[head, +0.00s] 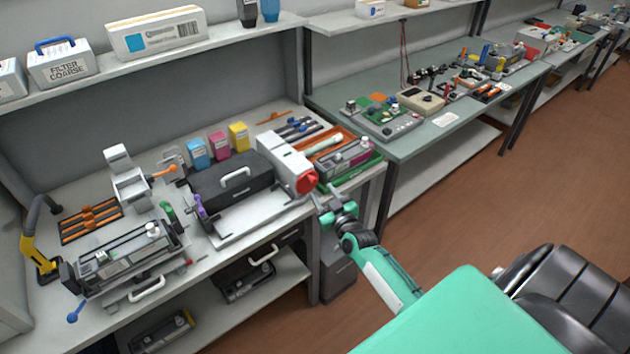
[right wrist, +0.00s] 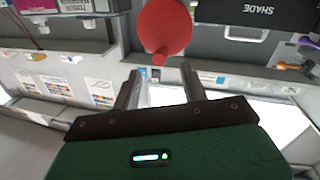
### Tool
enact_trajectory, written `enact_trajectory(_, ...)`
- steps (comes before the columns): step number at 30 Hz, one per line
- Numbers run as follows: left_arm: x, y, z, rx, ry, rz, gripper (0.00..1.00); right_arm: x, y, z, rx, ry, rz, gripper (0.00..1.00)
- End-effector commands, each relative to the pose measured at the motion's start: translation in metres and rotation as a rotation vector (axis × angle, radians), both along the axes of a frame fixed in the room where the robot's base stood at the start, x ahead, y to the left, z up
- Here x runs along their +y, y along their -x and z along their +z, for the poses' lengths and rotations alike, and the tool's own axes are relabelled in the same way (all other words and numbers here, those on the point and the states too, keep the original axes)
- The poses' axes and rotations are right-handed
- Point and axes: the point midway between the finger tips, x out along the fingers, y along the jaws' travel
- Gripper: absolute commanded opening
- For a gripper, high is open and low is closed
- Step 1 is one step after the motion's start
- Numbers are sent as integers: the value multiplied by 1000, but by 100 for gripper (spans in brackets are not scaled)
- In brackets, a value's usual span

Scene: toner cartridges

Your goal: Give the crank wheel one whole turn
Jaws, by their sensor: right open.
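My right gripper (head: 326,197) is just in front of and below the wheel. In the right wrist view its two fingers (right wrist: 161,73) are apart, with nothing between them, and the knob shows just beyond the gap. Whether they touch it cannot be told. My left gripper is not in view.
A black case (head: 235,182) with a white handle stands left of the cylinder. A green tray (head: 352,178) with a cartridge lies right of it. Blue, magenta and yellow boxes (head: 218,145) stand behind. A grey machine (head: 130,258) is at the left. Open floor (head: 440,235) lies right.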

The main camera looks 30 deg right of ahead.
Motion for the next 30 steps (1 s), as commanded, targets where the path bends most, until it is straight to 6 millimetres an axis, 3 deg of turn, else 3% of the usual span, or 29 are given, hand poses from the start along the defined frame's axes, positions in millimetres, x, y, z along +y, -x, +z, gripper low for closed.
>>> enact_trajectory(3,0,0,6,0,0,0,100,-2,-21,2,-1,0,0,44)
enact_trajectory(10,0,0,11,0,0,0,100,-6,-47,1,0,1,0,44)
enact_trajectory(24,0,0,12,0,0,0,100,-6,-56,0,0,0,0,44)
enact_trajectory(30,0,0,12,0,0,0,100,-6,-56,0,0,0,0,4)
